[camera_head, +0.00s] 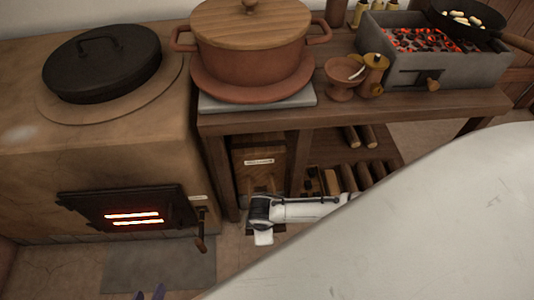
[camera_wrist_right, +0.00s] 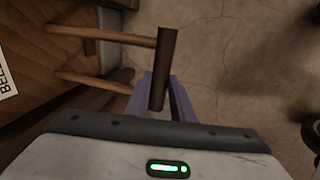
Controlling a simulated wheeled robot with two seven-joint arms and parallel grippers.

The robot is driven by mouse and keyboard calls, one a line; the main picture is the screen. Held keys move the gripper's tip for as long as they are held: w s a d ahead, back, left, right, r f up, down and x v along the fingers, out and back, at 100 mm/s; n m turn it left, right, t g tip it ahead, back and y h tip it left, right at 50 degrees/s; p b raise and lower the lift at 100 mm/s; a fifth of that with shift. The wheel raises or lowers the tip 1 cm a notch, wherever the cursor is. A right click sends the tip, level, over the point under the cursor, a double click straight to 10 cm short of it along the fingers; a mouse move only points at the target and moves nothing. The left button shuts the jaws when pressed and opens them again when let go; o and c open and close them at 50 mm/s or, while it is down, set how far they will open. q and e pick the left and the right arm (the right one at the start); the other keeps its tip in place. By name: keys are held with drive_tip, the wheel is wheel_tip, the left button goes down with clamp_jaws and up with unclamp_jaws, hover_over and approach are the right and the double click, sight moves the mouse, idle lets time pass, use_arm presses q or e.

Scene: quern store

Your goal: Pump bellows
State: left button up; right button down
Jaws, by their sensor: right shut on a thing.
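The bellows (camera_head: 258,150), a wooden box with a pale label, stand under the table beside the stove. In the right wrist view, two wooden rods run from the bellows (camera_wrist_right: 30,75) to a dark brown crossbar handle (camera_wrist_right: 168,50). My right gripper (camera_wrist_right: 160,85) has its purple fingers on either side of this handle and is shut on it. In the head view the right wrist (camera_head: 262,213) is in front of the bellows; its fingers are hidden there.
The clay stove (camera_head: 100,165) has a glowing firebox door (camera_head: 130,210) and a side lever (camera_head: 201,235). A large pot (camera_head: 250,65) and a charcoal brazier (camera_head: 435,65) with a pan stand on the table (camera_head: 350,108). Logs (camera_head: 350,178) lie below. My white arm covers the lower right.

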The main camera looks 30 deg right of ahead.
drive_tip(key=c, duration=1.5)
unclamp_jaws()
drive_tip(key=shift+c, duration=0.2)
drive_tip(key=shift+r, duration=0.25)
use_arm(q)
drive_tip(key=r+p, duration=0.1)
drive_tip(key=p, duration=0.1)
drive_tip(key=a+r+p, duration=0.1)
drive_tip(key=p, duration=0.2)
drive_tip(key=shift+s+a+r, duration=0.1)
drive_tip(key=shift+s+a, duration=0.05)
drive_tip(key=shift+s, duration=0.25)
use_arm(e)
wheel_tip(320, 180, up, 10)
drive_tip(key=s, duration=0.1)
drive_tip(key=shift+s+a+f, duration=0.2)
drive_tip(key=shift+s+a, duration=0.15)
drive_tip(key=shift+a, duration=0.05)
